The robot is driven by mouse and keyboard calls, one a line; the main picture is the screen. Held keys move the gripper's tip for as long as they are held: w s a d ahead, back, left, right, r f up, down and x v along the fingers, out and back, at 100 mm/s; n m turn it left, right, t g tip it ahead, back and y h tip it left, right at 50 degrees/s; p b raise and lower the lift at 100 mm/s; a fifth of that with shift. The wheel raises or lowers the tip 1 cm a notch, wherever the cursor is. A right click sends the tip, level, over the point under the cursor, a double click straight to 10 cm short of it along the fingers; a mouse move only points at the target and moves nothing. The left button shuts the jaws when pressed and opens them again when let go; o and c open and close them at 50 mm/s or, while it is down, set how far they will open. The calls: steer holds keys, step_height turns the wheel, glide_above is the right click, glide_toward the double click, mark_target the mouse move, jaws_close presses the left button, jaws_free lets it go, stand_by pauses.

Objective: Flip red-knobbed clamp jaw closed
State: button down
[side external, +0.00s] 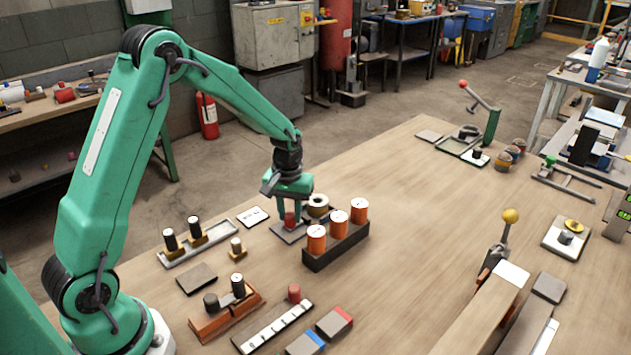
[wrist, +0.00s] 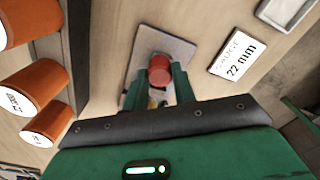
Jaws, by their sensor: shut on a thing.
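The red-knobbed clamp (side external: 490,124) stands near the far edge of the table in the side view. Its lever slants up and to the left, with the red knob (side external: 463,84) at the raised end. My gripper (side external: 291,216) is well to the left of the clamp and nearer the camera. It is shut on a small red cylinder (wrist: 160,70), low over a grey plate (wrist: 178,48). The fingers hide part of the cylinder; I cannot tell whether it touches the plate. The clamp is not in the wrist view.
A dark rack (side external: 340,246) with orange spools stands close to the right of my gripper. A "GAUGE 22 mm" card (wrist: 238,55) lies beside the plate. A yellow-knobbed clamp (side external: 497,250) stands at the right. The table's middle is clear.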

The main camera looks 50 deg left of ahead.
steer(key=shift+w, duration=1.25)
steer(key=c, duration=1.1)
jaws_free()
steer(key=shift+r, duration=0.15)
step_height(320, 180, up, 8)
steer(key=shift+f, duration=0.2)
